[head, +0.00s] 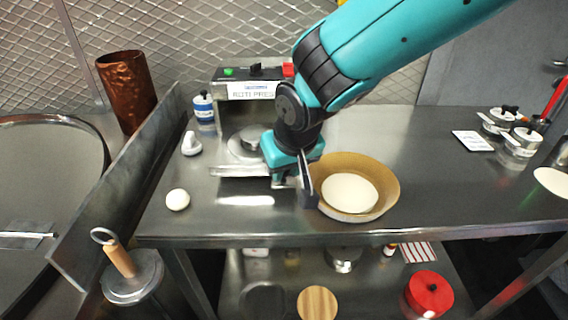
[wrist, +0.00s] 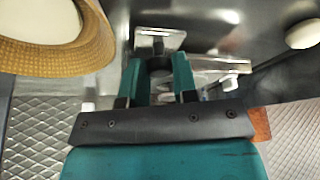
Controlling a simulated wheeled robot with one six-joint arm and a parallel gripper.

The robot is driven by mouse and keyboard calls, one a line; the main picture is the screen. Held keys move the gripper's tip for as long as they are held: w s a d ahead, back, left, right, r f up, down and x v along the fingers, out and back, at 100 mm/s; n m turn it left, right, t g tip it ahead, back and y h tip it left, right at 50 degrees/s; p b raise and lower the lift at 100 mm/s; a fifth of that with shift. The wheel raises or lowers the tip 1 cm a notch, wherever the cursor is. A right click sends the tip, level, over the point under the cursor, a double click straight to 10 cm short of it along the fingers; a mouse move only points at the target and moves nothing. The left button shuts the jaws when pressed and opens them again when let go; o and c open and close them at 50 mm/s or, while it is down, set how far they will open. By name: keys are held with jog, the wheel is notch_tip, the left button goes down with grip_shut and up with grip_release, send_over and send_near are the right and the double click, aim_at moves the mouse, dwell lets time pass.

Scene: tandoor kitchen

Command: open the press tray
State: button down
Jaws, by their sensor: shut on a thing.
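The roti press (head: 252,92) stands at the back of the steel counter, with a labelled front, a green button and a red switch. Its press tray (head: 238,171) shows as a flat metal edge low at the front, left of my gripper (head: 290,178). A round plate with a knob sits above the tray. My teal gripper reaches down at the tray's right end and hides part of it. In the wrist view, the gripper (wrist: 157,75) has its fingers around a metal part, which seems to be the tray's handle; the contact itself is partly hidden. How far the tray is out is unclear.
A brown-rimmed bowl (head: 385,199) with a pale flat dough disc is close on the gripper's right. A dough ball (head: 177,200) lies at the left front. A slanted steel divider (head: 118,192) bounds the left side.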

jog(key=c, duration=0.9)
grip_release()
jog(key=shift+r, duration=0.1)
jog(key=v, duration=1.7)
jog(key=shift+r, duration=0.15)
jog(key=shift+d, duration=0.15)
jog(key=s+d+f+n+g+y, duration=0.1)
jog(key=s+d, duration=0.2)
jog(key=s, duration=0.2)
jog(key=s+d+f+n+g+p, duration=0.1)
jog(key=s+d+f, duration=0.1)
jog(key=s, duration=0.3)
jog(key=s+d+f+n+g+y+p, duration=0.1)
jog(key=s+d+g, duration=0.1)
jog(key=s+d, duration=0.2)
jog(key=shift+s+d+f+y, duration=0.2)
jog(key=shift+s+f+y, duration=0.1)
jog(key=shift+s, duration=0.1)
